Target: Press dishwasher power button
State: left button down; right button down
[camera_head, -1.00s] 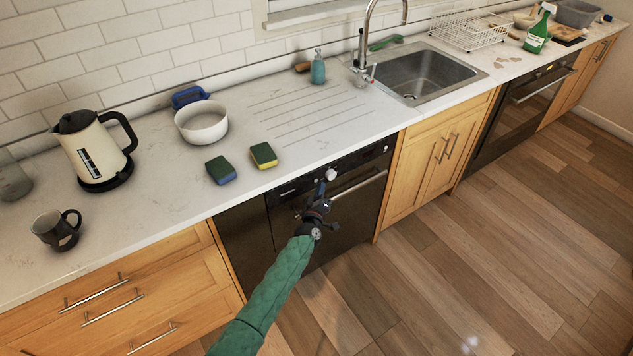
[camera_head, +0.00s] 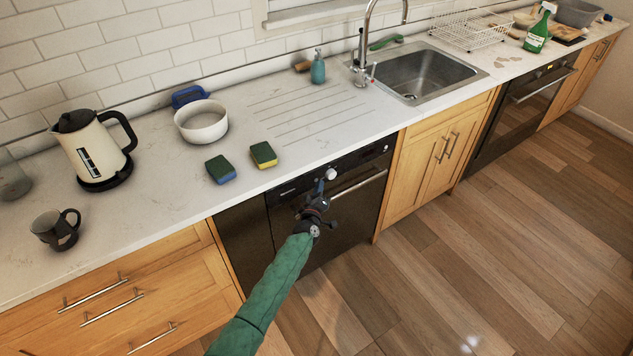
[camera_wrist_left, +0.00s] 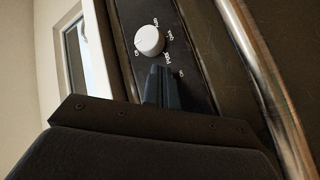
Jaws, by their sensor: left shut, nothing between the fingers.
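The dishwasher (camera_head: 345,215) is a black front under the counter, with a dark control panel (camera_head: 365,157) along its top edge. A round white knob (camera_head: 331,174) sits on the panel; it also shows in the left wrist view (camera_wrist_left: 149,40), with small white markings around it. My left gripper (camera_head: 320,186) is shut and empty, its fingertips just below the knob. In the left wrist view the shut dark fingertips (camera_wrist_left: 161,72) point at the panel right under the knob and partly cover it. I cannot tell if they touch the panel. A power button is not clearly visible.
A metal bar handle (camera_head: 358,183) crosses the dishwasher front close to my gripper. On the counter stand two sponges (camera_head: 263,155), a white bowl (camera_head: 202,121), a kettle (camera_head: 92,150) and a dark mug (camera_head: 57,230). The floor in front is clear.

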pick_arm(q)
jog(key=shift+w+a, duration=0.2)
jog(key=shift+w, duration=0.05)
jog(key=shift+s+d, duration=0.2)
jog(key=shift+s, duration=0.1)
jog(key=shift+s+d, duration=0.2)
jog(key=shift+s, duration=0.1)
jog(key=s+d+p, duration=0.1)
jog(key=s, duration=0.1)
jog(key=s+d, duration=0.2)
jog(key=shift+p, duration=0.35)
pick_arm(e)
jog(key=shift+s+d+r, duration=0.1)
jog(key=shift+d+r, duration=0.35)
jog(key=shift+r, duration=0.35)
dwell(0.6)
